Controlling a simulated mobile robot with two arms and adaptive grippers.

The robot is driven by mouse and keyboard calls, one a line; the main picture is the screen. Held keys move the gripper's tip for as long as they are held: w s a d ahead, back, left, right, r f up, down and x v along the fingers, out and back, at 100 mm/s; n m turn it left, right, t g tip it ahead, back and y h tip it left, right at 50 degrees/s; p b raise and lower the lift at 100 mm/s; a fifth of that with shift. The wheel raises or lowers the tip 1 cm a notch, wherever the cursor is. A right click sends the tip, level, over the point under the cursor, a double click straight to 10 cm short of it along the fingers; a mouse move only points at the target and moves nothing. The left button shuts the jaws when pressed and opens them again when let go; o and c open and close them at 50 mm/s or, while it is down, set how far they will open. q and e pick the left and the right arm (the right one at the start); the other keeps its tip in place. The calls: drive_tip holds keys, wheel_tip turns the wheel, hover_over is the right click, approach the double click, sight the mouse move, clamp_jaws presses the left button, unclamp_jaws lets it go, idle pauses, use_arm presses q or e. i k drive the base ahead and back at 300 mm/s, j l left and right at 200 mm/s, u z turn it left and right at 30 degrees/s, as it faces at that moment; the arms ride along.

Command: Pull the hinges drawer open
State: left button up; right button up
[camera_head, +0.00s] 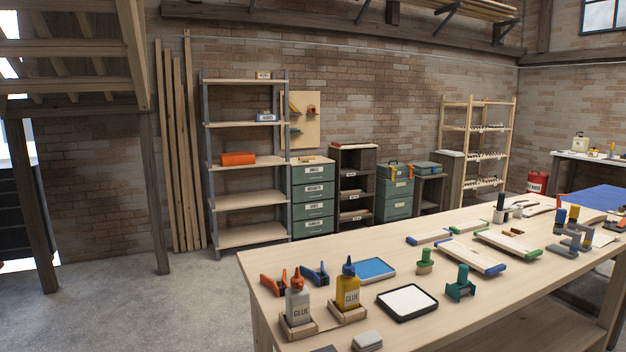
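A green drawer cabinet (313,216) stands against the brick wall, right of the tall metal shelf. It has several stacked drawers, each with a small white label. All its drawers look shut. The labels are too small to read surely, so I cannot tell which one is the hinges drawer. A dark cabinet (368,158) with labelled compartments stands to its right. Neither of my grippers is in view.
A long wooden workbench (262,262) with glue bottles, clamps and boards fills the front right. A metal shelf (248,200) holds an orange bin (238,158). Wooden stairs (75,50) and posts stand left. The concrete floor (190,300) is clear between the stairs and the bench.

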sight(318, 173)
drive_tip(key=i+j+u, duration=0.35)
drive_tip(key=j, duration=0.3)
drive_tip(key=i+j+u, duration=0.35)
drive_tip(key=i+j, duration=0.2)
drive_tip(key=i+j+u, duration=0.1)
drive_tip(key=i, duration=0.6)
drive_tip(key=i+j, duration=0.25)
drive_tip(key=i, duration=0.5)
drive_tip(key=i+j+u, duration=0.15)
drive_tip(key=i, duration=0.55)
drive_tip(key=i+l+z, duration=0.2)
drive_tip(key=i, duration=0.25)
drive_tip(key=i+j+z, duration=0.1)
drive_tip(key=i+z, duration=0.15)
drive_tip(key=i, duration=0.2)
drive_tip(key=i+j+z, duration=0.2)
drive_tip(key=i, duration=0.3)
drive_tip(key=i+z, duration=0.2)
drive_tip(key=i, duration=0.25)
drive_tip(key=i+j+z, duration=0.25)
drive_tip(key=i, duration=0.2)
drive_tip(key=i+l+z, duration=0.3)
drive_tip(key=i, duration=0.5)
drive_tip(key=i+j+z, duration=0.15)
drive_tip(key=i+z, duration=0.15)
drive_tip(key=i, duration=0.45)
drive_tip(key=i+j+z, duration=0.3)
drive_tip(key=i, duration=0.5)
drive_tip(key=i+l, duration=0.05)
drive_tip(key=l, duration=0.05)
